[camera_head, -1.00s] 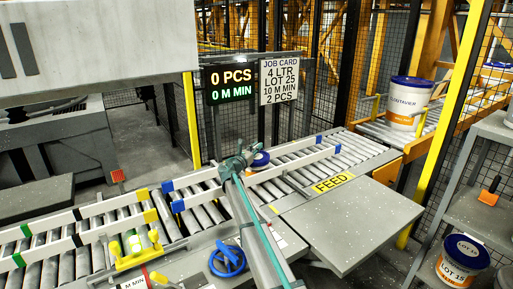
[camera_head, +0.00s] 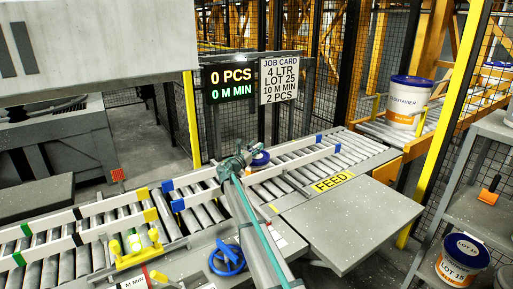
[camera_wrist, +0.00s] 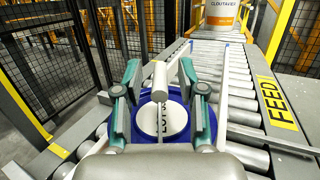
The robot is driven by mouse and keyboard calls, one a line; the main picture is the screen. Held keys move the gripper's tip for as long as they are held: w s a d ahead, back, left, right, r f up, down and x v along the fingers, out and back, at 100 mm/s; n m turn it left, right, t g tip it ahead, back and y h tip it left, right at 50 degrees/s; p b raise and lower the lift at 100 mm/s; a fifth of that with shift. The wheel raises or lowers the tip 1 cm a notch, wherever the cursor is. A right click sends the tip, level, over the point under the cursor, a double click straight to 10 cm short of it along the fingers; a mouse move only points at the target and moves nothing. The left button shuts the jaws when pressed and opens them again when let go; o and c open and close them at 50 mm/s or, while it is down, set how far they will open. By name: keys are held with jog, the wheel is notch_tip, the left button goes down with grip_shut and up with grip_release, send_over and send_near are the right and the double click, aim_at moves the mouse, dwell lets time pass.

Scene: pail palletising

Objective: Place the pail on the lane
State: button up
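A pail with a blue-rimmed lid (camera_wrist: 178,151) and a white centre marked "LOT" stands on the roller lane (camera_wrist: 228,75). In the head view its blue lid (camera_head: 261,157) shows just behind my gripper (camera_head: 243,158), and its body is mostly hidden. In the wrist view my gripper (camera_wrist: 160,78) is over the lid with its fingers spread to either side. A white cylindrical grip (camera_wrist: 160,82), apparently the pail's handle, lies between the fingers with gaps on both sides.
Pale guide rails flank the rollers. A grey table (camera_head: 350,222) stands beside the yellow FEED label (camera_head: 333,182). A larger white pail (camera_head: 408,103) stands on the far conveyor. A LOT 15 pail (camera_head: 463,260) sits on the right shelf. A blue handwheel (camera_head: 228,260) is near my arm.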

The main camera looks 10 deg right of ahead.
jog(key=b+v, duration=0.1)
jog(key=v, duration=1)
jog(key=shift+a, duration=0.1)
